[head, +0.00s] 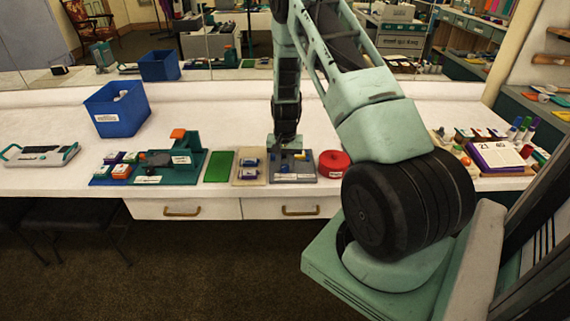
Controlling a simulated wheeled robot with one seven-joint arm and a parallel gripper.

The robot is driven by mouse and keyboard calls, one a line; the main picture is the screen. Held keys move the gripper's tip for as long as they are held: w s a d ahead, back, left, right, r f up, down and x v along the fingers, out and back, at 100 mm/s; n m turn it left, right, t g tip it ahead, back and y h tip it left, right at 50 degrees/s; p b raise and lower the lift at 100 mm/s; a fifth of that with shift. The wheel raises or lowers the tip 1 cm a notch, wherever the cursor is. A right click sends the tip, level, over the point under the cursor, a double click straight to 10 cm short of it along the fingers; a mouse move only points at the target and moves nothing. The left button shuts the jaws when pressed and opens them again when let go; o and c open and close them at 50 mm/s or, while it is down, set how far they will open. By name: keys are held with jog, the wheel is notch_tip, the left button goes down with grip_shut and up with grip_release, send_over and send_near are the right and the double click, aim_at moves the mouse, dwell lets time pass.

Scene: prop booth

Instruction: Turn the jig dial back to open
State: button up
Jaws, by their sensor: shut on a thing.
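The grey jig plate (293,178) lies on the white counter near its front edge, just right of the middle. It carries a small yellow piece (300,156) and a pale label. My gripper (285,150) points straight down over the back of this plate, low at its surface. It is shut on the jig dial, which the fingers mostly hide. The dial's angle and markings are too small and covered to read.
A red round tin (334,163) stands close to the plate's right. A tan tray (250,176) with blue parts and a green mat (219,167) lie to its left. Further left are a teal fixture (188,160) and a blue bin (118,112). A mirror lines the back.

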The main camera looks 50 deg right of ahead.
aim_at(284, 166)
jog(key=o, duration=1)
jog(key=shift+c, duration=0.2)
jog(key=shift+r, duration=0.1)
notch_tip(284, 166, up, 17)
jog(key=b, duration=0.2)
jog(key=shift+r, duration=0.15)
jog(key=shift+a, duration=0.15)
